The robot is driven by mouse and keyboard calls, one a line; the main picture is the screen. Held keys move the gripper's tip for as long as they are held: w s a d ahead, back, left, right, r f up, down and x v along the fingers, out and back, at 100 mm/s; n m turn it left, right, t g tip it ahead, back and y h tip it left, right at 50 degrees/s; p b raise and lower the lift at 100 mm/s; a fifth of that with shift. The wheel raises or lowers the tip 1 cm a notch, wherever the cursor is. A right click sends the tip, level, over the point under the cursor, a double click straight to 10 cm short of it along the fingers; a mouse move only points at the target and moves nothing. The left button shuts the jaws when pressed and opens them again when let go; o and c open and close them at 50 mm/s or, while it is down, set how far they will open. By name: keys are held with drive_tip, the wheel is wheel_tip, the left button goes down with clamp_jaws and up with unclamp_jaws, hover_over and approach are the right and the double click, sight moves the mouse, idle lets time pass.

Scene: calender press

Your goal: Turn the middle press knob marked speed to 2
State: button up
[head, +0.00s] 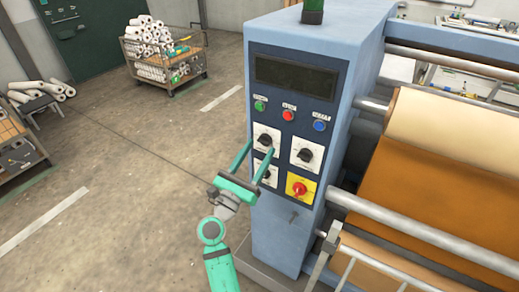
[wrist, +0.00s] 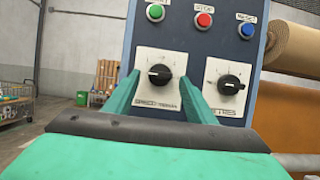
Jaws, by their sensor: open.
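The speed knob (head: 265,139) is a black knob on a white square plate, upper left of the knobs on the blue press cabinet. It also shows in the wrist view (wrist: 159,75), with "SPEED" lettered under it. Its pointer and scale numbers are too small to read surely. My green gripper (head: 260,147) is open and empty, with its fingers pointing at the panel. In the wrist view the knob appears between the two fingertips (wrist: 162,80). I cannot tell whether the fingers touch the plate. The fingers partly cover the plate's lower edge.
Another black knob (head: 305,155) sits to the right, and a third (head: 267,172) lies below, partly behind my gripper. A red stop knob on yellow (head: 298,188) is at lower right. Green, red and blue buttons (head: 288,115) run above.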

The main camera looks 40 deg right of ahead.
drive_tip(key=shift+x, duration=0.75)
drive_tip(key=shift+c, duration=0.5)
drive_tip(key=c, duration=0.9)
drive_tip(key=shift+c, duration=0.2)
